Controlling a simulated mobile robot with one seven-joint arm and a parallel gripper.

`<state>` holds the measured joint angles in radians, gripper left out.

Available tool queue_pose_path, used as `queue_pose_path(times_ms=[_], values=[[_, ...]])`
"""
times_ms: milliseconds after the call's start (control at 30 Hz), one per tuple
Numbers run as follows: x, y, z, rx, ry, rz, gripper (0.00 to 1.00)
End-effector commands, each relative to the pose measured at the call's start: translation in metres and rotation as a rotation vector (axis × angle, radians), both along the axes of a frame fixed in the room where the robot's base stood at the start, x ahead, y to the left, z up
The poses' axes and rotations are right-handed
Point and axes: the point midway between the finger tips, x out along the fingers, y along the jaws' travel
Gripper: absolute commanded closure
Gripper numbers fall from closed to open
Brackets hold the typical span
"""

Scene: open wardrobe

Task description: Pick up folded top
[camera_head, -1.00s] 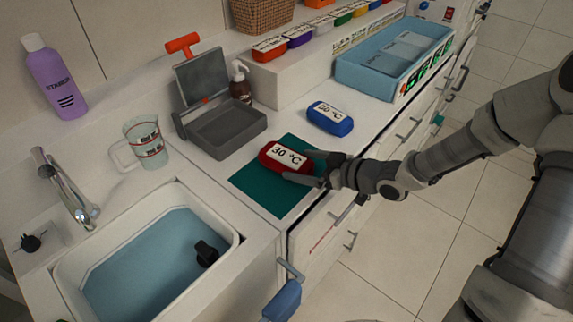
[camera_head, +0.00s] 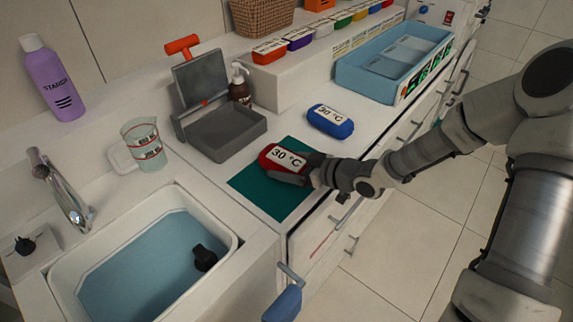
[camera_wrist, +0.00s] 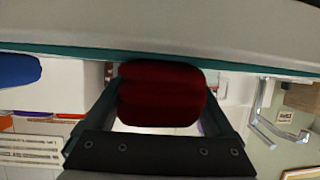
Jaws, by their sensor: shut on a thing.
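A red folded top (camera_head: 268,160) with a white "30 °C" label lies at the upper part of the dark green mat (camera_head: 263,197) on the counter. My gripper (camera_head: 288,172) reaches it from the right, and its fingers are closed around it. In the wrist view the red folded top (camera_wrist: 162,93) fills the space between the two fingers of my gripper (camera_wrist: 160,82), touching both sides. I cannot tell any gap between the top and the mat. A blue folded top (camera_head: 330,121) with a similar label lies behind, apart from my gripper.
A grey folding box (camera_head: 225,133) stands behind left, with a measuring jug (camera_head: 144,146) and a water-filled sink (camera_head: 150,262) further left. A light blue tray (camera_head: 390,82) is at the back right. A raised shelf (camera_head: 300,85) holds several coloured tubs. The front of the mat is clear.

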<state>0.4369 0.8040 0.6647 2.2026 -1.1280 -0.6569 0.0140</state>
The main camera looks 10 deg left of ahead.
Motion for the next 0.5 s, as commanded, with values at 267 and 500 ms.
queue_pose_path(times_ms=[267, 500], values=[[0.000, 0.000, 0.001, 0.001, 0.000, 0.000, 0.69], [0.000, 0.000, 0.018, 0.000, -0.002, -0.001, 0.69]])
